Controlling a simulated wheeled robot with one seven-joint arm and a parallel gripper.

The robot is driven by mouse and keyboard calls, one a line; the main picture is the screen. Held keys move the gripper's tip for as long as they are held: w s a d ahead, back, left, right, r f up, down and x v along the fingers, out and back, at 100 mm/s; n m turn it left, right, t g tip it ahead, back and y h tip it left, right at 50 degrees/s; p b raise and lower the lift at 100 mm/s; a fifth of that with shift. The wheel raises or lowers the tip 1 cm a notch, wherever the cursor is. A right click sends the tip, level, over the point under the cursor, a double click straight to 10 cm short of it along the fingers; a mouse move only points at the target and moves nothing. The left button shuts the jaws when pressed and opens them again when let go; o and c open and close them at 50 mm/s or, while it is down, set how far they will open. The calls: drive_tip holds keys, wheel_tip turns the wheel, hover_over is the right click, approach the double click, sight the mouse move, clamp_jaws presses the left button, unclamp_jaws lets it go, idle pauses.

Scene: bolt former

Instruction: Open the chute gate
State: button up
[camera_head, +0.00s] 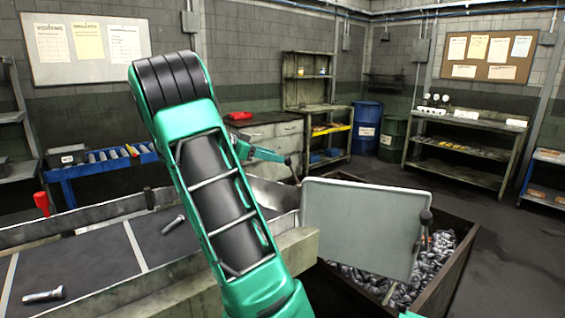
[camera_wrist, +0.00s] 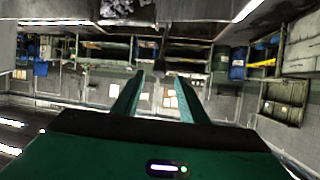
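The chute gate (camera_head: 358,225) is a pale grey panel at the end of the chute, standing upright and slightly tilted in front of the bolt bin. My gripper (camera_head: 287,161) is partly hidden behind my green arm, above and behind the gate's left side in the head view. A metal chute surface (camera_head: 272,194) shows just left of the gate.
A dark bin (camera_head: 455,275) full of bolts (camera_head: 437,262) stands below and right of the gate. A conveyor (camera_head: 95,265) with a few loose bolts (camera_head: 43,296) runs on the left. A bench (camera_head: 460,145) and drums (camera_head: 367,128) stand farther back. Floor at right is clear.

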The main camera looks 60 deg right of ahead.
sight(287, 159)
drive_tip(key=x, duration=0.6)
drive_tip(key=shift+s+d+f, duration=0.15)
drive_tip(key=shift+d+f, duration=0.05)
drive_tip(key=shift+d, duration=0.1)
drive_tip(key=shift+c, duration=0.6)
clamp_jaws()
